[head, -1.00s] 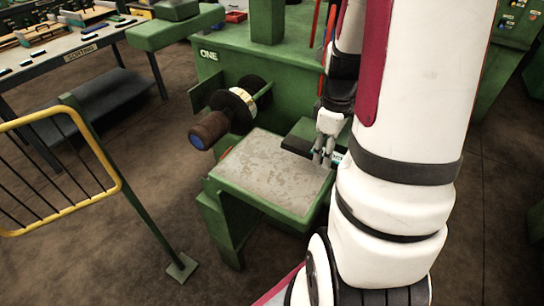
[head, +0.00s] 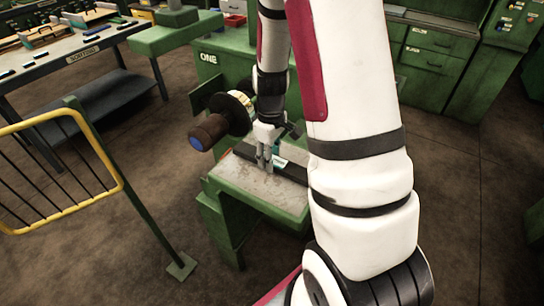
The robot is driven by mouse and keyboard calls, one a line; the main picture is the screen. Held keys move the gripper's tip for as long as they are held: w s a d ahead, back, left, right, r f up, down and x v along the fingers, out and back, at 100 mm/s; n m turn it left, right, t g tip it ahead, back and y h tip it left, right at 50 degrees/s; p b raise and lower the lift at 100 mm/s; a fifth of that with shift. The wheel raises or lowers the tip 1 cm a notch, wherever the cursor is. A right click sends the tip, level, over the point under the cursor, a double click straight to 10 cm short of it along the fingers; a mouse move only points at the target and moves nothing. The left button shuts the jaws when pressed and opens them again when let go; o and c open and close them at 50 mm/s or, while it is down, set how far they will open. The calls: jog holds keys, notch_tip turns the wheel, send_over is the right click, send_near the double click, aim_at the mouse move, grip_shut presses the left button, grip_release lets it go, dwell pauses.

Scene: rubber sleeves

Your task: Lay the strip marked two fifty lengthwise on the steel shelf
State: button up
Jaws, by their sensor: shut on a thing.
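The steel shelf (head: 249,182) is a worn grey plate on a green bracket at the front of the green machine. My gripper (head: 264,168) points down over the back part of the shelf. It is shut on a dark strip (head: 292,173) with a pale and teal label (head: 280,161). The label is too small to read. The strip runs from back left to front right over the shelf's rear side. Its right end is hidden behind my arm. I cannot tell whether it touches the plate or hangs just above it.
A brown roller with a blue end (head: 209,132) juts out at the shelf's back left. A yellow rail (head: 62,118) on a green post stands at the left. The sorting table (head: 84,52) is at the back left. Bare floor lies in front.

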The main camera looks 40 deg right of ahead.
jog(key=shift+f, duration=0.35)
jog(key=o, duration=1.3)
notch_tip(320, 180, up, 12)
jog(key=b, duration=0.1)
jog(key=s+a+r+m+t, duration=0.1)
jog(key=s+a+r+t, duration=0.1)
jog(key=s+a+r, duration=0.2)
jog(key=s+a+r+m+t, duration=0.1)
jog(key=s+a+r, duration=0.4)
jog(key=a+r, duration=0.1)
jog(key=s+a+r+m+t, duration=0.2)
jog(key=s+a+r, duration=0.3)
jog(key=a, duration=0.1)
jog(key=shift+r+t, duration=0.3)
jog(key=shift+r, duration=0.1)
jog(key=shift+w, duration=0.1)
